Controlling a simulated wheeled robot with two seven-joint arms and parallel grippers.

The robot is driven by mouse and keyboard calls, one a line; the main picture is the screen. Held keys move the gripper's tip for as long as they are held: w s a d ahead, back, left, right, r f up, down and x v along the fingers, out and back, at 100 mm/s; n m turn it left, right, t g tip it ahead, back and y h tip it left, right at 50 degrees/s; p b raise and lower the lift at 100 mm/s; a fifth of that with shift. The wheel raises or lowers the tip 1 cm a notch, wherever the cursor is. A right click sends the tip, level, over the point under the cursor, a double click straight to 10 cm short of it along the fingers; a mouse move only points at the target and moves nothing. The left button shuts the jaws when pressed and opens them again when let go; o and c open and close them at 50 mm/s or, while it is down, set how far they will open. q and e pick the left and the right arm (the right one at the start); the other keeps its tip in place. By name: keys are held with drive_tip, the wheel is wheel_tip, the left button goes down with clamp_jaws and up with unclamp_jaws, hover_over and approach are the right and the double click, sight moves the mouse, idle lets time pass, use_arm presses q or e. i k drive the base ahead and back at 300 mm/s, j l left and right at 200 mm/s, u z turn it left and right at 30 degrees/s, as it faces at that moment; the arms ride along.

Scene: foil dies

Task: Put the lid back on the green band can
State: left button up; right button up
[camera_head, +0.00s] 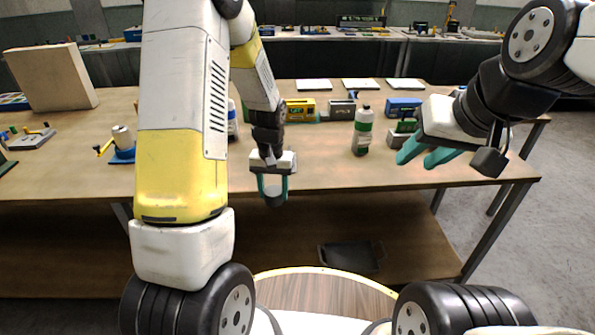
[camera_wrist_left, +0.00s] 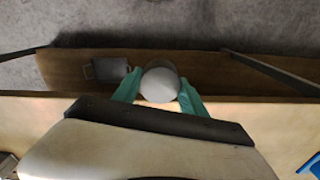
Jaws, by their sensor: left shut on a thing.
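The green band can (camera_head: 362,131) stands upright on the table, right of centre in the head view. It has a grey body, a green band and a small dark top piece, with no wide lid over it. My left gripper (camera_head: 273,193) is shut on a pale grey round piece that looks like the lid (camera_head: 273,188). It holds the lid at the table's front edge, left of and nearer than the can. In the left wrist view the lid (camera_wrist_left: 160,84) sits between the green fingers. My right gripper (camera_head: 415,161) is empty, its fingers apart, right of the can.
A blue-banded can (camera_head: 232,121) stands partly behind my left arm. A yellow box (camera_head: 300,109) and a blue box (camera_head: 404,107) stand behind the green band can. A clamp on a blue base (camera_head: 123,146) is at the left. The table front (camera_head: 330,172) between gripper and can is clear.

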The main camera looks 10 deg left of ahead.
sight(362, 136)
drive_tip(key=j+z, duration=0.2)
drive_tip(key=j, duration=0.2)
drive_tip(key=k+j+z, duration=0.1)
drive_tip(key=j+z, duration=0.15)
drive_tip(key=j, duration=0.2)
drive_tip(key=k+j+z, duration=0.2)
drive_tip(key=j, duration=0.2)
drive_tip(key=j+z, duration=0.25)
drive_tip(key=j, duration=0.15)
drive_tip(key=k+j+z, duration=0.2)
drive_tip(key=j, duration=0.15)
